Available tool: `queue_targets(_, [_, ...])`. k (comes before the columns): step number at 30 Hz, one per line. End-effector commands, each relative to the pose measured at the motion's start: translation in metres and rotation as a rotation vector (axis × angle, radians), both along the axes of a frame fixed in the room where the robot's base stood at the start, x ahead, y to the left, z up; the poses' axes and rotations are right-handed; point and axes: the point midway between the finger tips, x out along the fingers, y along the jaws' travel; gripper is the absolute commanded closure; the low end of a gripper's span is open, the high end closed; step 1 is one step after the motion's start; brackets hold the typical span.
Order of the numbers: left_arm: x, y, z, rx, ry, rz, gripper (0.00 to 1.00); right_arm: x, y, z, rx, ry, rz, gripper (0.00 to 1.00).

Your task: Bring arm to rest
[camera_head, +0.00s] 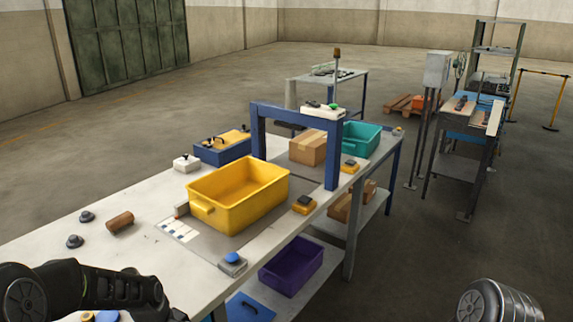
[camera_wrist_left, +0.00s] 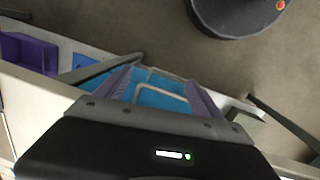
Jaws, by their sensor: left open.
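My left arm (camera_head: 80,285) comes in at the bottom left of the head view, black and bent, over the near end of the grey table. Its gripper is out of the head view. In the left wrist view my left gripper (camera_wrist_left: 160,76) is open, its two purple-grey fingers apart with nothing held between them. A blue surface with a pale looped handle (camera_wrist_left: 160,90) shows beyond the fingers; I cannot tell how far below it is. My right gripper is not in view.
The table (camera_head: 140,255) bears a yellow bin (camera_head: 240,205), a brown cylinder (camera_head: 119,221), dark knobs (camera_head: 75,241) and a blue button (camera_head: 232,259). A blue gantry (camera_head: 333,155) stands over it. A purple bin (camera_head: 291,266) is on the lower shelf.

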Motion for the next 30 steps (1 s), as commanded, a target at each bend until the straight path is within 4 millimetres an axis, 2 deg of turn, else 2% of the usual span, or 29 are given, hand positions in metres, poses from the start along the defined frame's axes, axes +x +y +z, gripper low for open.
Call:
queue_targets(1, [-0.015,-0.022,-0.045,-0.025,0.003,-0.093,0.22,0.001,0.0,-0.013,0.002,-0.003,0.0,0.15])
queue_targets(3, [-0.036,-0.054,-0.091,-0.058,-0.024,-0.234,0.22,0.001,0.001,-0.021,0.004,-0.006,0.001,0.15])
queue_targets(5, [-0.058,-0.08,-0.128,-0.087,-0.051,-0.353,0.22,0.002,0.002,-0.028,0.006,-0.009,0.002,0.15])
queue_targets(6, [-0.075,-0.098,-0.15,-0.105,-0.071,-0.427,0.22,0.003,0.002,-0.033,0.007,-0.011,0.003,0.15])
queue_targets(9, [-0.12,-0.136,-0.193,-0.142,-0.123,-0.603,0.22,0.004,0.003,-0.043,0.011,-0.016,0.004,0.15])
queue_targets(12, [-0.161,-0.163,-0.219,-0.164,-0.174,-0.741,0.22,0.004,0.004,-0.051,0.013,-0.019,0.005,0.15])
queue_targets(15, [-0.188,-0.18,-0.231,-0.171,-0.212,-0.837,0.22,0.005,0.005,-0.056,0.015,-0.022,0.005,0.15])
queue_targets(18, [-0.201,-0.187,-0.234,-0.17,-0.234,-0.885,0.22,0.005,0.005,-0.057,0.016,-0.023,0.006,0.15])
queue_targets(30, [-0.201,-0.188,-0.233,-0.167,-0.242,-0.895,0.22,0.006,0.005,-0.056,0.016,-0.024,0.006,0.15])
